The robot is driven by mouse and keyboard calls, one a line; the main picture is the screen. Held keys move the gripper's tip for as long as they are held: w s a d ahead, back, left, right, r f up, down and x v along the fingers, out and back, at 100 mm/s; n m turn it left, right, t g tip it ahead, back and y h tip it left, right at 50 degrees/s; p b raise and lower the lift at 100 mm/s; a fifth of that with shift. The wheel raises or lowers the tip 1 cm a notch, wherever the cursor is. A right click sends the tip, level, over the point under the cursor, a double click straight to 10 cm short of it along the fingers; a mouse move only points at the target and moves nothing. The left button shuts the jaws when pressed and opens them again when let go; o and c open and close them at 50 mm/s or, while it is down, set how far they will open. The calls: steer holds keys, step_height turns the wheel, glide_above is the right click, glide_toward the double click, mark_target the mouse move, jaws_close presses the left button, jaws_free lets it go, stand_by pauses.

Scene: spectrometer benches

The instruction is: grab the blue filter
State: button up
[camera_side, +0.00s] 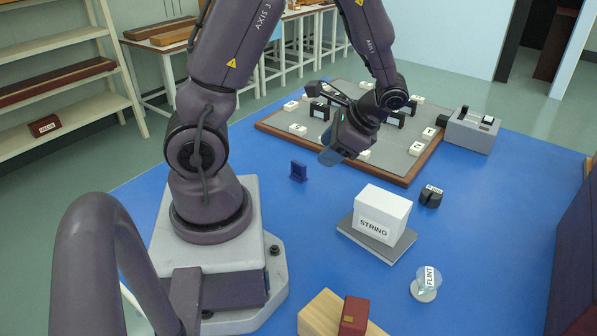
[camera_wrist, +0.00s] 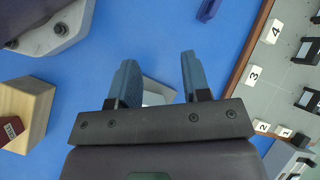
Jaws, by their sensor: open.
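The blue filter (camera_side: 298,171) is a small dark blue upright piece standing on the blue table, between my arm's base and the grey board. In the wrist view a part of a dark blue piece, apparently the filter (camera_wrist: 208,9), shows at the top edge, beyond the right finger. My gripper (camera_side: 331,157) is above the table, to the right of the filter and apart from it. In the wrist view my gripper (camera_wrist: 158,68) has its two blue fingers spread, with nothing held between them.
A white box marked STRING (camera_side: 383,212) sits on a grey plate. A wood-edged board (camera_side: 262,125) with numbered white tags and black holders lies behind. A grey instrument (camera_side: 470,132), a dark cylinder (camera_side: 431,197), a FLINT disc (camera_side: 427,283) and a wooden block (camera_side: 318,314) stand around. Table around the filter is clear.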

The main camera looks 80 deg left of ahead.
mark_target(303, 165)
steer(key=a+f+m+g+y, duration=0.2)
steer(key=a+m+y, duration=0.1)
steer(key=a+m, duration=0.15)
steer(key=a+f+m+g+y, duration=0.1)
steer(key=a+f+m+y, duration=0.2)
steer(key=a, duration=0.3)
steer(key=f, duration=0.7)
steer(key=shift+w+a, duration=0.15)
steer(key=shift+a, duration=0.05)
steer(key=shift+x, duration=3.8)
steer(key=shift+w+f, duration=0.1)
jaws_close()
